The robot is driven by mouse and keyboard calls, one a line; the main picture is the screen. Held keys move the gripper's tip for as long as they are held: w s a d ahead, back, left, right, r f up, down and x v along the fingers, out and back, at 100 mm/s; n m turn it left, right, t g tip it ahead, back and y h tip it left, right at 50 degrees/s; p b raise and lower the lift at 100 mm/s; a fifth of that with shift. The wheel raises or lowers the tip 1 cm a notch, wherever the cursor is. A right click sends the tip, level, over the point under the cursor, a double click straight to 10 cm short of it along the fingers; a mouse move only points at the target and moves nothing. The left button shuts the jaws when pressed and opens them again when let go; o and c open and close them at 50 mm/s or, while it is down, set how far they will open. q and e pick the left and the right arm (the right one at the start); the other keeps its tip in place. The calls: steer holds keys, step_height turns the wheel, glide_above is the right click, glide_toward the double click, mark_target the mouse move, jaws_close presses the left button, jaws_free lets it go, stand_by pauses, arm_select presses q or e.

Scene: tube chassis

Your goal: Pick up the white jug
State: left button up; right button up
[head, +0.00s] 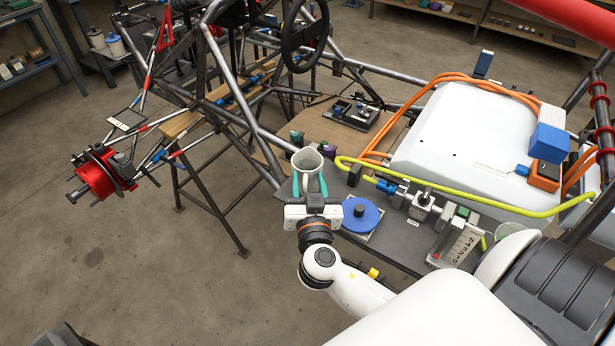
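The white jug (307,159) stands upright near the left end of the dark work surface, its open mouth facing up. My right gripper (310,184) is at the jug's near side. Its two teal fingers are spread apart, one on each side of the jug's handle, and they look clear of it. The fingers and gripper body hide part of the jug's lower near side. My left gripper is not in view.
A blue disc (361,214) lies just right of my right gripper. A yellow-green hose (440,199) runs along the surface behind small fittings. A big white case (462,140) with orange cables is behind. The tube chassis (241,112) rises left and behind.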

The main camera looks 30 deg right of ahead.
jaws_close()
stand_by(0.3)
step_height(320, 180, up, 10)
stand_by(1.0)
stand_by(1.3)
